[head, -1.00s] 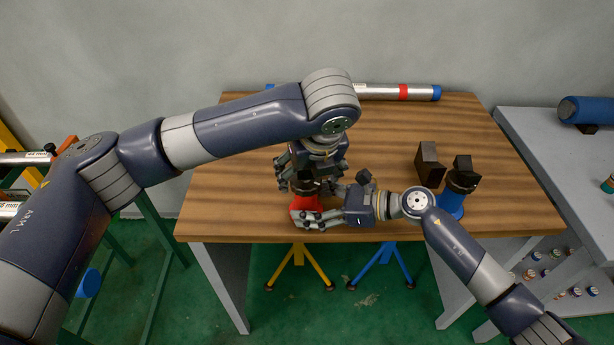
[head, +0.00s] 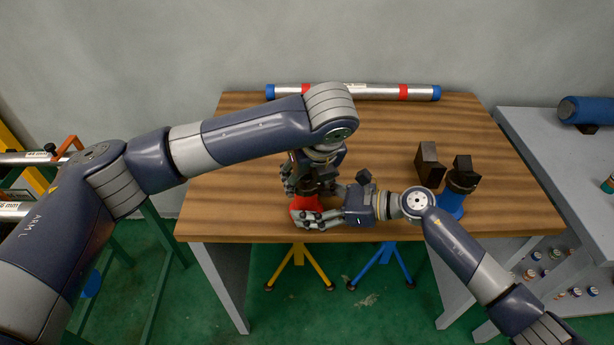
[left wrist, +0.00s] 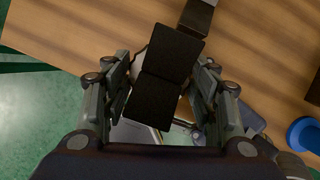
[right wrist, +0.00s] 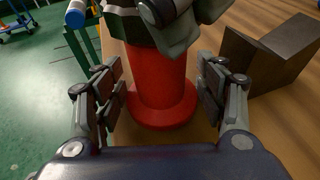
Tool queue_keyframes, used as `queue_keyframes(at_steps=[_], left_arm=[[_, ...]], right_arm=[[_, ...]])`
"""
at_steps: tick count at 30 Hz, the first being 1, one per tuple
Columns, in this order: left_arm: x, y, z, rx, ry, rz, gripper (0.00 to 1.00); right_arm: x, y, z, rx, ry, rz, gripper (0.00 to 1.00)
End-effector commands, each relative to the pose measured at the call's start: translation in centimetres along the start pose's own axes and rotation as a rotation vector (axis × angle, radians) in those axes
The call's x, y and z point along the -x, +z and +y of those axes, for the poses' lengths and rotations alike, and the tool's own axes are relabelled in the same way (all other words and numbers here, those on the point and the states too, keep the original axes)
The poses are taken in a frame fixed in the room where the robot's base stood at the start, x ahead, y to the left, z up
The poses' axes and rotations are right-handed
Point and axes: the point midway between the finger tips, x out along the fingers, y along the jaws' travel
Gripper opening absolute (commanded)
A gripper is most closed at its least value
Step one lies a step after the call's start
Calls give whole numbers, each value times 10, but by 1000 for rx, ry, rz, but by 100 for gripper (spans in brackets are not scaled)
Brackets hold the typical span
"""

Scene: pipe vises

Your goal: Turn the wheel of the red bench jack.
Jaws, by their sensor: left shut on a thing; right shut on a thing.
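The red bench jack (head: 306,203) stands upright near the table's front edge, with a red body and round foot (right wrist: 160,105). Its dark wheel is mostly hidden in the head view by my left gripper (head: 313,184), which reaches down from above. In the left wrist view, the jack's dark block-shaped head (left wrist: 168,65) sits between the spread finger linkages, and the fingers are shut on the wheel below it. My right gripper (head: 312,212) comes in from the right, low down, shut around the red body. Its fingers flank the body in the right wrist view.
A blue bench jack (head: 455,192) and a dark block (head: 429,165) stand to the right on the wooden table (head: 240,205). A silver pipe with red bands and blue ends (head: 350,92) lies along the back. A grey side bench (head: 540,160) is farther right.

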Motion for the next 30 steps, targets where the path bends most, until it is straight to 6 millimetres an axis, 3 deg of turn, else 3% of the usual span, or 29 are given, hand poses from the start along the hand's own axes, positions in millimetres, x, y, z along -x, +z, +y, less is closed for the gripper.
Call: queue_keyframes(at_steps=[12, 13, 15, 26, 30], left_arm=[[0, 0, -1, 80, 33, 0, 30], [0, 0, -1, 80, 32, 0, 61], [0, 0, -1, 79, 32, 0, 74], [1, 0, -1, 79, 32, -1, 74], [14, 0, -2, 78, 29, -1, 74]], right_arm=[[0, 0, 0, 1, 0, 0, 52], [0, 0, 0, 1, 0, 0, 52], [0, 0, 0, 1, 0, 0, 52], [0, 0, 0, 1, -1, 0, 52], [0, 0, 0, 1, -1, 0, 52]])
